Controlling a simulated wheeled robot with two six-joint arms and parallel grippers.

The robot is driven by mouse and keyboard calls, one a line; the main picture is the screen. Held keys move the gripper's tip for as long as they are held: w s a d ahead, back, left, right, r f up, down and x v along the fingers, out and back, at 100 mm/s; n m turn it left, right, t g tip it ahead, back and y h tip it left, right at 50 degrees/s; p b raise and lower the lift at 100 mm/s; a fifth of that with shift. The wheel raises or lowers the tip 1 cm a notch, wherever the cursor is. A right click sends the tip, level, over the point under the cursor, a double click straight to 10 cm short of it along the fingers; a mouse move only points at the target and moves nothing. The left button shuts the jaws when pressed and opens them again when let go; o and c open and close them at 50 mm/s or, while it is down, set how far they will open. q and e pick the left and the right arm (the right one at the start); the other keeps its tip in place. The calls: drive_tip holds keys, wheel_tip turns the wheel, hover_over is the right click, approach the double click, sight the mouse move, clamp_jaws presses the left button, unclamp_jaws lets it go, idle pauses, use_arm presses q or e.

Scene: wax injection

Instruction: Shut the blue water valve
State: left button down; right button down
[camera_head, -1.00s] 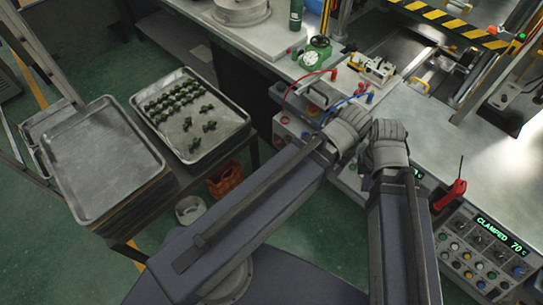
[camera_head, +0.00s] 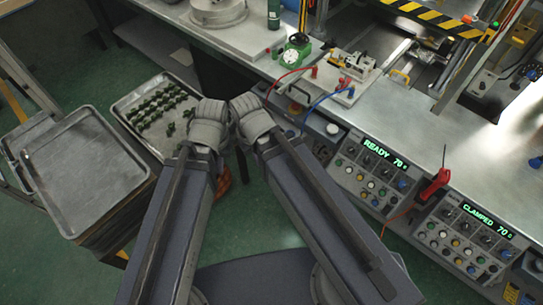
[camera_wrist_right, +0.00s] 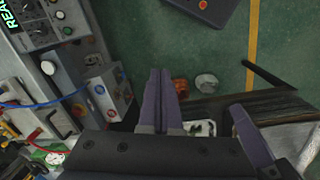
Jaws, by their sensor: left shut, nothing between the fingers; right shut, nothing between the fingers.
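In the right wrist view, a blue round knob or disc (camera_wrist_right: 99,89) sits on a pale box, with a red one (camera_wrist_right: 111,112) beside it. I cannot tell whether the blue one is the water valve or which way it is set. In the head view the arms seem to hide this spot. My right gripper (camera_wrist_right: 160,73) is shut and empty, to the right of the box and apart from it. In the head view, my left gripper (camera_head: 209,112) and right gripper (camera_head: 252,110) are side by side, with their fingertips hidden. The left is shut and empty.
A blue hose (camera_head: 325,98) and a red hose (camera_head: 290,74) run at the bench edge. Control panels (camera_head: 372,170) line the bench front. A tray of green pieces (camera_head: 124,105) and an empty tray (camera_head: 88,165) stand left. Green floor lies below.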

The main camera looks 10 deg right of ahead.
drive_tip(key=w+d+f+m+t+b, duration=0.1)
drive_tip(key=w+d+f+m+b, duration=0.3)
drive_tip(key=f+b, duration=0.5)
drive_tip(key=w+d+f+m+t+b, duration=0.2)
drive_tip(key=w+d+f+m+b, duration=0.3)
drive_tip(key=w+f+b, duration=0.3)
drive_tip(key=w+d+f+m+t+b, duration=0.2)
drive_tip(key=w+d+f+m+b, duration=0.2)
drive_tip(key=f+b, duration=0.8)
drive_tip(key=shift+w+d+m+b, duration=0.4)
drive_tip(key=shift+w+d+b, duration=0.35)
drive_tip(key=shift+w+b, duration=0.35)
drive_tip(key=shift+w+f, duration=0.1)
drive_tip(key=shift+f, duration=0.1)
drive_tip(key=b+x, duration=0.4)
drive_tip(key=a+b+x, duration=0.1)
drive_tip(key=b+x, duration=0.2)
drive_tip(key=x, duration=0.1)
drive_tip(key=w+a+b+x, duration=0.1)
drive_tip(key=b+x, duration=0.3)
drive_tip(key=x, duration=0.1)
drive_tip(key=shift+a+b, duration=0.1)
drive_tip(key=shift+b, duration=0.25)
drive_tip(key=shift+a, duration=0.1)
